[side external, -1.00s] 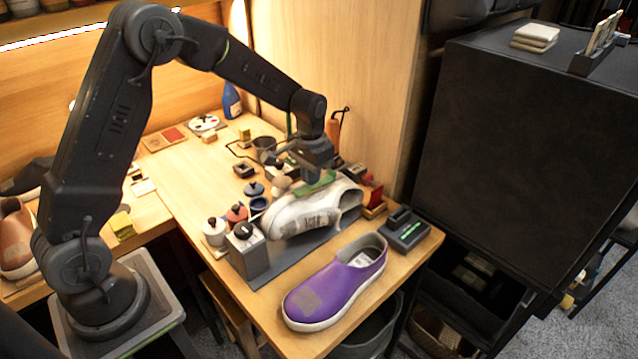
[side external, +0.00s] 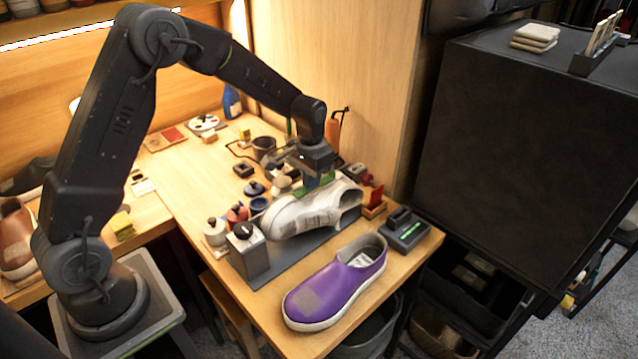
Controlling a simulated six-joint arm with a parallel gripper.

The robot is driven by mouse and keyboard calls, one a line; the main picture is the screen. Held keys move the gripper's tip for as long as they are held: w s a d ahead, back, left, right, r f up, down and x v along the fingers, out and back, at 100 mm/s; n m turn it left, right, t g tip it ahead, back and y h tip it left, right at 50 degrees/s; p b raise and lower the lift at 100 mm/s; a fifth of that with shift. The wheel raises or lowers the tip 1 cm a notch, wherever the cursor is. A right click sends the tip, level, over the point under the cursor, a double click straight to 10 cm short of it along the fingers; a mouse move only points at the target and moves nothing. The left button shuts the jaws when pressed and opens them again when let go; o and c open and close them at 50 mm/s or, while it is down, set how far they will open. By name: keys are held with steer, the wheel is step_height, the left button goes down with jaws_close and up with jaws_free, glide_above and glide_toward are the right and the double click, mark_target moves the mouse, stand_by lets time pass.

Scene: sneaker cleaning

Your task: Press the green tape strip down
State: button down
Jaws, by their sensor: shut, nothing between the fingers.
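The green tape strip (side external: 327,178) shows as a small green patch on the upper side of the white sneaker (side external: 300,215), near its ankle opening. The sneaker rests tilted on a grey stand at the middle of the table. My gripper (side external: 314,180) is shut and points down at the green strip. Its fingertips are at or just above the strip; I cannot tell whether they touch. The gripper hides part of the strip.
A purple slip-on shoe (side external: 337,285) stands at the table's front. A dark device with a green display (side external: 406,230) is right of the sneaker. Several small lidded pots, including a red one (side external: 237,214), crowd the left. A black cabinet (side external: 520,130) stands at right.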

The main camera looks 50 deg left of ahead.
stand_by(0.4)
steer(key=shift+r, duration=3.5)
steer(key=shift+r, duration=0.15)
steer(key=s+d+r+t, duration=0.3)
steer(key=s+d+r, duration=0.1)
steer(key=s+r, duration=0.85)
steer(key=s+d+t, duration=0.2)
steer(key=s, duration=1.1)
steer(key=shift+s+t, duration=0.3)
